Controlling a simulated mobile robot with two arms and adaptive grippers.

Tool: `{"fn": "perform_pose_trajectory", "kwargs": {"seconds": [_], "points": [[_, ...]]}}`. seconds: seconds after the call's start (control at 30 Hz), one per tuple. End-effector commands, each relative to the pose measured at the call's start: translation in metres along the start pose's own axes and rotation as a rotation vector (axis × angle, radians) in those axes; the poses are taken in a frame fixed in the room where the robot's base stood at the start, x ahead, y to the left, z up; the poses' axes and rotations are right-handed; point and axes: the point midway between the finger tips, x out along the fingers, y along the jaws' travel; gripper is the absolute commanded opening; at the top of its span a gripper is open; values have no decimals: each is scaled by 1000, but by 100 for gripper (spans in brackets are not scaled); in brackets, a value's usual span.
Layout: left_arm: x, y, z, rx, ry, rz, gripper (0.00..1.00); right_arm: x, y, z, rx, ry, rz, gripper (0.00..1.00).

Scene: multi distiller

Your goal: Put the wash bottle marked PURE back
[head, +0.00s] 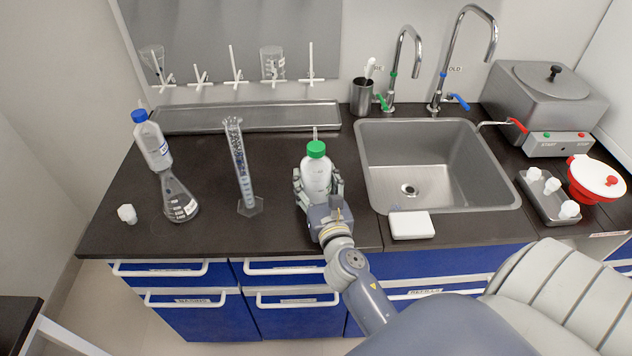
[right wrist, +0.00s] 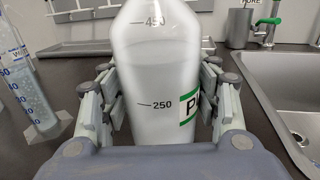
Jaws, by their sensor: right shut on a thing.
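The wash bottle marked PURE is a white bottle (head: 317,177) with a green cap, upright on the dark counter left of the sink. In the right wrist view the bottle (right wrist: 155,80) fills the middle, with volume marks and part of a green-framed label starting with P. My right gripper (head: 318,190) is shut on the bottle's body, with a finger on each side; it also shows in the right wrist view (right wrist: 157,105). Whether the bottle's base touches the counter is hidden by the gripper. My left gripper is not in view.
A measuring cylinder (head: 239,165) stands left of the bottle. Further left are a conical flask (head: 178,198), a blue-capped bottle (head: 152,142) and a small white stopper (head: 127,214). A metal tray (head: 240,117) lies behind; the sink (head: 430,165) and a white block (head: 411,225) are right.

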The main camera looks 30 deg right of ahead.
Motion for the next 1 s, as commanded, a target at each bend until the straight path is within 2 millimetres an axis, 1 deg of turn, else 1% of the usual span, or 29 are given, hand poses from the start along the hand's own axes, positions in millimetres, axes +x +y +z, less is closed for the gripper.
{"fn": "perform_pose_trajectory", "kwargs": {"seconds": [0.03,0.17,0.3,0.33,0.4,0.73,0.87,1.0], "points": [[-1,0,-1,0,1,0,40,0,0,3,0,-5,0,43],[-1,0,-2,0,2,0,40,0,0,3,0,-5,0,43],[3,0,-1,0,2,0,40,0,0,-1,0,-4,0,43],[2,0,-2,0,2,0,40,0,0,-2,1,-1,0,61],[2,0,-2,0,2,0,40,0,0,-1,0,-1,-1,77],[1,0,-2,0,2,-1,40,0,0,-1,0,-1,-1,77],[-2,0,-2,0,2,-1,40,-1,0,3,-1,-1,-1,77],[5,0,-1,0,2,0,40,-21,-1,-1,0,1,-1,77]]}}
